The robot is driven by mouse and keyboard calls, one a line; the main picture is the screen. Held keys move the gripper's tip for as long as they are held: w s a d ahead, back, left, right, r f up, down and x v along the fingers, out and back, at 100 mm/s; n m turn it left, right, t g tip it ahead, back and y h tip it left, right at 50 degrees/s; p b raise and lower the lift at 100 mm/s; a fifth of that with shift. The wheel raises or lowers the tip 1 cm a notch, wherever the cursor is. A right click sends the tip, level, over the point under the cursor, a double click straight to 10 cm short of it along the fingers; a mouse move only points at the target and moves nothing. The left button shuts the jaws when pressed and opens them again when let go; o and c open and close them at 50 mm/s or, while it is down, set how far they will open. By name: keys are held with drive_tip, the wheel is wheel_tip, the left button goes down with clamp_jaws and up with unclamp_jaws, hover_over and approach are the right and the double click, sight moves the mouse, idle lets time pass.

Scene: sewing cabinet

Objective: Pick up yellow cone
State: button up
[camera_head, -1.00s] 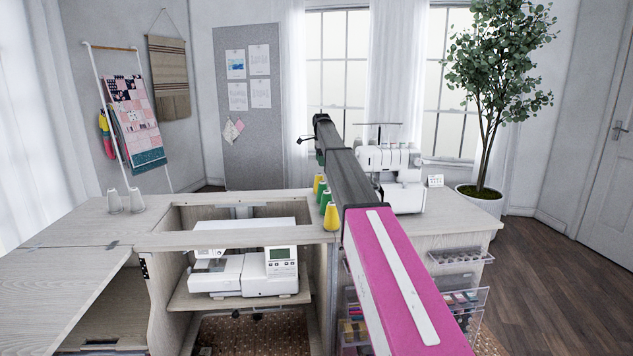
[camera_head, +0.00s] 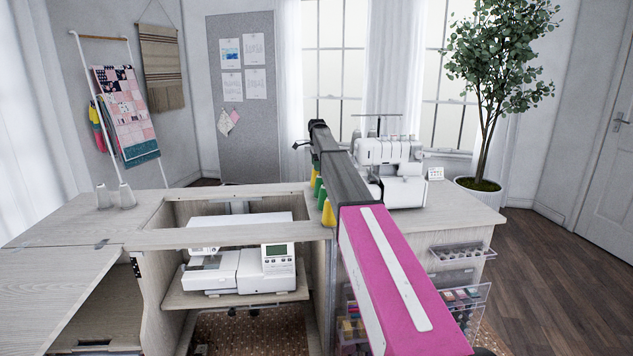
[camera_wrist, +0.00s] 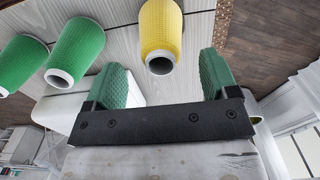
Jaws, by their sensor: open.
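A yellow cone (camera_wrist: 161,32) with a round hole in its narrow end shows at the top of the wrist view. My gripper (camera_wrist: 165,74) is open and empty, with two green pads on a black bar. The cone's narrow end lies in line with the gap between the pads; I cannot tell its depth from them. In the head view a yellow cone (camera_head: 328,214) stands on the cabinet top beside my arm, partly covered by it. Another yellow cone (camera_head: 315,174) stands farther back. My fingers cannot be made out in the head view.
Two green cones (camera_wrist: 75,48) (camera_wrist: 21,62) stand left of the yellow cone in the wrist view. A white serger (camera_head: 396,190) stands right of my arm. A sewing machine (camera_head: 240,270) sits in the cabinet recess. White cones (camera_head: 126,196) stand at left.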

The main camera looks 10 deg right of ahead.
wheel_tip(320, 180, down, 4)
drive_tip(key=shift+r, duration=0.1)
drive_tip(key=c, duration=1)
drive_tip(key=shift+r, duration=0.45)
drive_tip(key=s+a+r, duration=0.1)
drive_tip(key=a+r, duration=0.2)
drive_tip(key=s+a+r, duration=0.2)
drive_tip(key=a+r, duration=0.1)
drive_tip(key=a, duration=0.1)
drive_tip(key=s+a+r, duration=0.1)
drive_tip(key=a+r, duration=0.3)
drive_tip(key=shift+s, duration=0.2)
